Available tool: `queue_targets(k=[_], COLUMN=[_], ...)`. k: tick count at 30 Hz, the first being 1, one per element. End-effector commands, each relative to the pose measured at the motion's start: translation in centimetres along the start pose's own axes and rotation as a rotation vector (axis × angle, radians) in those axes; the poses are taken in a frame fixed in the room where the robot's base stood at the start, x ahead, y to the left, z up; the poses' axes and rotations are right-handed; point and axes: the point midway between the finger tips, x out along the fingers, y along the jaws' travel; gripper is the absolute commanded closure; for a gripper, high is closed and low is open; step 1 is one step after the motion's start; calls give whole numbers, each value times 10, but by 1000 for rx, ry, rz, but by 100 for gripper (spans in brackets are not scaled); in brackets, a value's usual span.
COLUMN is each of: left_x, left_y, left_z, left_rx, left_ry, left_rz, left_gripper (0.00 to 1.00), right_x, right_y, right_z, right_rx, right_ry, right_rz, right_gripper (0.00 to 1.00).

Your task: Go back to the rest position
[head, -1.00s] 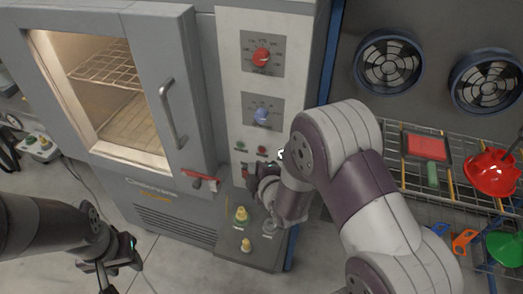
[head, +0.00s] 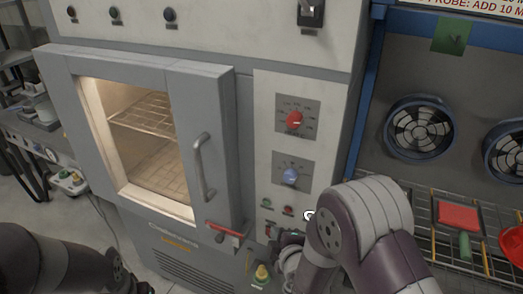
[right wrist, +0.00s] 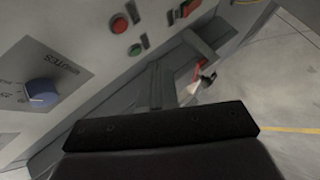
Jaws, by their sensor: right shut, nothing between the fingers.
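My right gripper (head: 285,238) is shut and empty. It is in front of the lower control panel of the grey oven, close to a red switch (head: 269,231), partly hidden by my right arm. In the right wrist view its dark body fills the bottom, with the panel's blue knob (right wrist: 41,93) to the left. I cannot tell whether it touches the panel. My left arm comes in at the lower left of the head view, and its gripper is cut off below the frame.
The oven (head: 215,85) has its door with a handle (head: 203,168) facing me. Floor shows at the left.

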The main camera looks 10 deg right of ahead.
Motion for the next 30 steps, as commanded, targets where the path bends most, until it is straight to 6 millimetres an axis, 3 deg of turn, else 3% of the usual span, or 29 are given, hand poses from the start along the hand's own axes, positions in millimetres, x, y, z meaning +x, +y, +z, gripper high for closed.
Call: queue_targets(k=[3, 5, 7, 9, 11, 13, 16, 21, 30], left_x=[0, 0, 0, 0, 0, 0, 0, 0, 0], left_y=[0, 0, 0, 0, 0, 0, 0, 0, 0], left_z=[0, 0, 0, 0, 0, 0, 0, 0, 0], left_rx=[0, 0, 0, 0, 0, 0, 0, 0, 0], left_ry=[0, 0, 0, 0, 0, 0, 0, 0, 0], left_rz=[0, 0, 0, 0, 0, 0, 0, 0, 0], left_gripper=[57, 57, 57, 57, 57, 57, 57, 57, 57], right_x=[0, -6, -26, -60, -96, -138, -175, -172, -172], right_y=[-8, -36, -67, -82, -85, -78, -61, -33, -33], right_z=[2, 11, 21, 30, 36, 40, 43, 43, 44], right_rx=[78, 216, 449, 694, 879, 1048, 1160, 1200, 1202], right_ry=[-13, -70, -207, -408, -603, -817, -965, -918, -918], right_rz=[-35, -160, -355, -516, -607, -658, -661, -599, -598], right_gripper=[100, 100, 100, 100, 100, 100, 100, 100, 100])
